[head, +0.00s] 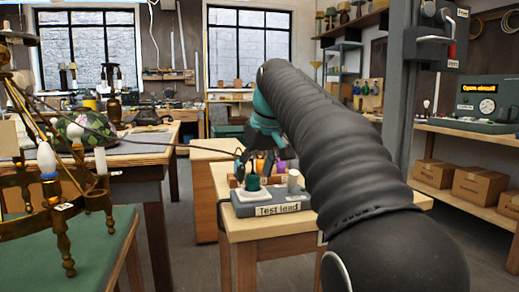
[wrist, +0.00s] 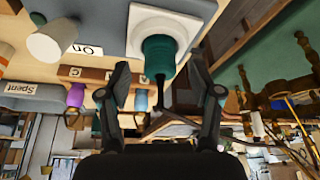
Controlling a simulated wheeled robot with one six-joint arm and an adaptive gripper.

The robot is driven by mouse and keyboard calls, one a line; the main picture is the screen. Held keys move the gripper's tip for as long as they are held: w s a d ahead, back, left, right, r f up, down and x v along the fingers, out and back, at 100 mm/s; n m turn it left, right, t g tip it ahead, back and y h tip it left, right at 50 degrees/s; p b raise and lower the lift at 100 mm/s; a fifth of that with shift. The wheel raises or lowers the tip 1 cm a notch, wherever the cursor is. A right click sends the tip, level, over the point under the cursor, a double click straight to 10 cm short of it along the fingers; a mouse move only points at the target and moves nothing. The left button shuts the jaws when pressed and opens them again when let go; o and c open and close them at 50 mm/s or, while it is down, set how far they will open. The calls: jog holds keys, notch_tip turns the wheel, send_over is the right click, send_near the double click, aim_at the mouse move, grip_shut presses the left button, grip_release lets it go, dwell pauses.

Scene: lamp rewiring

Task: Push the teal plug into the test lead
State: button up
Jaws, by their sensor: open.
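The teal plug (head: 252,182) stands upright at the white socket plate (head: 262,198) on top of the grey test lead box (head: 275,209). In the wrist view the plug (wrist: 159,55) meets the white plate (wrist: 170,22), with a dark cord leaving its back end. I cannot tell how deep it sits. My gripper (head: 262,162) is just above the plug. In the wrist view my gripper (wrist: 158,88) is open, its fingers apart on either side of the plug's cord end, with gaps to both. It holds nothing.
A white cylinder (head: 293,178) stands on the same box, right of the plug. A rack with purple (head: 282,168) and other coloured pieces is close behind. The cord (head: 150,143) stretches left to a brass lamp (head: 70,170) on a green-topped table. A grey post rises at right.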

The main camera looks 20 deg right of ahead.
jog(key=v, duration=0.9)
jog(key=s+f+m, duration=0.1)
jog(key=s+f, duration=1.2)
jog(key=f, duration=0.4)
jog(key=s+a+f+m+t+h, duration=0.1)
jog(key=s+f+m, duration=0.1)
jog(key=s+f, duration=1.1)
notch_tip(320, 180, down, 4)
jog(key=shift+s+a+r, duration=0.1)
jog(key=shift+s+a, duration=0.1)
jog(key=shift+a, duration=0.05)
